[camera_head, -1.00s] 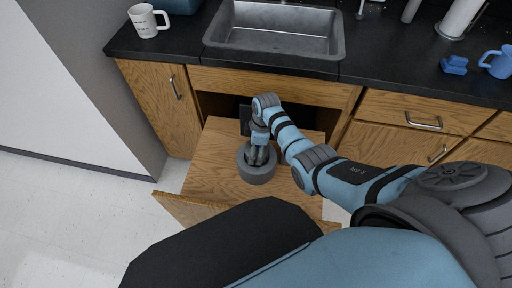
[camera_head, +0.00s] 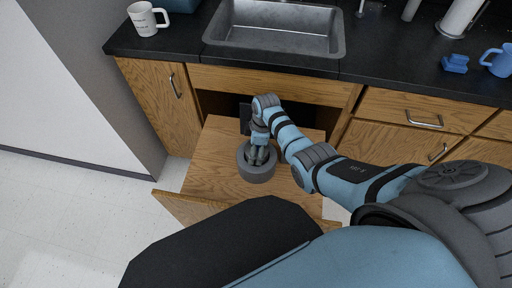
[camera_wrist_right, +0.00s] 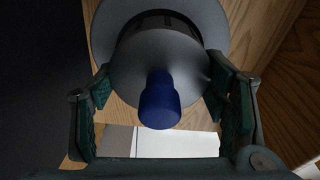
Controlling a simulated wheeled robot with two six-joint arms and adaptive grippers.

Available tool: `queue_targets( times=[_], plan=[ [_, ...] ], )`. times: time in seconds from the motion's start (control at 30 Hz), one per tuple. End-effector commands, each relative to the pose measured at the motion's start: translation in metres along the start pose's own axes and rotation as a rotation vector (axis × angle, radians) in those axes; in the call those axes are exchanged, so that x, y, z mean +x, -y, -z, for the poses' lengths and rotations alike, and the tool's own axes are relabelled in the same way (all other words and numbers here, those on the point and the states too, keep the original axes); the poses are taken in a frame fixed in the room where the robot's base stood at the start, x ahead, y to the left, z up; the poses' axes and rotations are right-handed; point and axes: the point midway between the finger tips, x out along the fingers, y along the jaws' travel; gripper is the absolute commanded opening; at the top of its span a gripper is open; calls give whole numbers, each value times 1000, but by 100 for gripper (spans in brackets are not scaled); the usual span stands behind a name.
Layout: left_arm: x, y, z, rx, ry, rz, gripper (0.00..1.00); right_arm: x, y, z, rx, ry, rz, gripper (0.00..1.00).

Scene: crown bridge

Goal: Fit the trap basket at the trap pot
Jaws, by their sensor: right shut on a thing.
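The trap pot (camera_head: 256,174) is a dark grey round cup standing on the wooden surface below the sink. My right gripper (camera_head: 259,157) points down into its open top. In the right wrist view a grey rounded piece with a blue knob (camera_wrist_right: 160,102), which looks like the trap basket (camera_wrist_right: 135,75), sits between the finger pads, and my right gripper is shut on it. A wider grey rim, likely the pot's (camera_wrist_right: 103,30), shows behind it. How deep the basket sits in the pot is hidden. My left gripper is not in view.
The wooden surface (camera_head: 215,165) around the pot is mostly bare. The open sink cabinet lies behind, with a dark block inside. Above are the sink (camera_head: 275,28) and black counter with a white mug (camera_head: 147,19), a blue mug (camera_head: 497,62) and a small blue object (camera_head: 455,63).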

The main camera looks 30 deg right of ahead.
Motion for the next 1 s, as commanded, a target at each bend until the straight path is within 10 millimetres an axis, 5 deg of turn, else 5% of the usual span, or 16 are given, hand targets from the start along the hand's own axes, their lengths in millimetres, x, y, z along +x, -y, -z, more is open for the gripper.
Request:
queue_targets(
  times=[0.7,0.73,0.87,1.0],
  plan=[
    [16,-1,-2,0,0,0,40,18,0,-2,0,-1,-1,33],
    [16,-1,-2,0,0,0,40,19,0,-2,0,-1,-1,69],
    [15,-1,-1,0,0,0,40,18,0,-2,0,0,0,90],
    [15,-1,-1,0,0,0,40,18,0,-2,0,0,0,91]
  ],
)
